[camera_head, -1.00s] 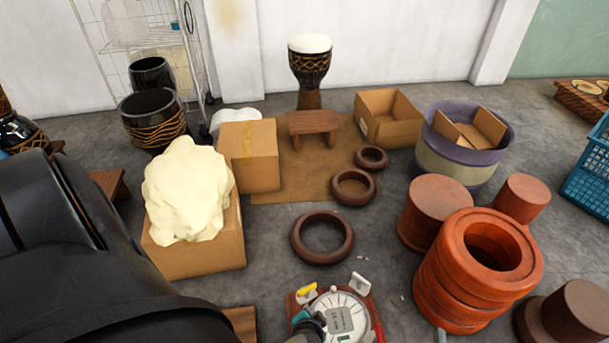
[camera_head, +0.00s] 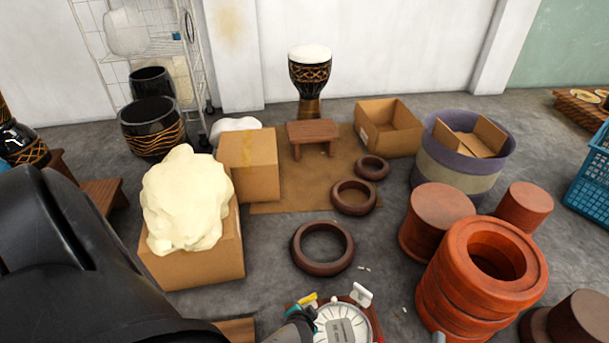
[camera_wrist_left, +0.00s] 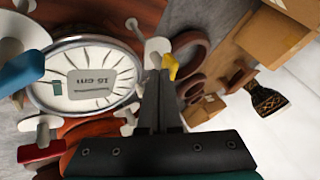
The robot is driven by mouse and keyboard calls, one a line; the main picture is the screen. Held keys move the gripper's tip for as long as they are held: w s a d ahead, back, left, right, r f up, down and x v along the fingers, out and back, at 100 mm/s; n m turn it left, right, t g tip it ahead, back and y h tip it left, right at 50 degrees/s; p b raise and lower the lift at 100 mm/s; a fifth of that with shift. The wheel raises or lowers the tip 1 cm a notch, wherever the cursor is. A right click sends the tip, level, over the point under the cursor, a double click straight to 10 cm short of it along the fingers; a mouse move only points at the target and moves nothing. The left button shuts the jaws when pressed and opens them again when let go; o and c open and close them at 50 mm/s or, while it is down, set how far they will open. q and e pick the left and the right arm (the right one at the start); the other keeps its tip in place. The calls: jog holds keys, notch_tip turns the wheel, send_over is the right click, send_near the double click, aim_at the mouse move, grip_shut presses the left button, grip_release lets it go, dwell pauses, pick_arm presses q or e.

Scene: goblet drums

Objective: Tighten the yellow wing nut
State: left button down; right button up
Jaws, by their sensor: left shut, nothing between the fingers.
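The yellow wing nut (camera_head: 308,300) is at the back left edge of a round, white-faced piece (camera_head: 343,323) with a grey label and dark radial marks. My left gripper (camera_head: 303,317) is shut and empty, beside the left rim of the white face. In the wrist view its fingers (camera_wrist_left: 158,76) point at the yellow wing nut; I cannot tell whether they touch it.
A white wing piece (camera_head: 361,294) stands at the back right of the round piece. A blue piece (camera_wrist_left: 22,71) and a red one (camera_wrist_left: 40,152) are around the rim. A brown ring (camera_head: 322,248) lies behind, and an orange-red cylinder (camera_head: 445,300) stands to the right.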

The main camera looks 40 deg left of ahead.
jog(key=shift+f, duration=0.1)
dwell(0.3)
pick_arm(q)
jog(key=shift+a+m+h, duration=0.1)
jog(key=shift+m+h, duration=0.3)
jog(key=shift+m, duration=0.3)
pick_arm(e)
jog(key=shift+w+g, duration=0.15)
jog(key=shift+g, duration=0.15)
pick_arm(q)
jog(key=shift+s, duration=0.1)
pick_arm(e)
jog(key=shift+d, duration=0.1)
pick_arm(q)
jog(key=shift+a+m+t+h+p, duration=0.2)
jog(key=shift+m+t+h+p, duration=0.3)
jog(key=shift+m, duration=0.4)
pick_arm(e)
jog(key=shift+w+d+f+g, duration=0.2)
jog(key=shift+f+g, duration=0.1)
jog(key=shift+f, duration=0.1)
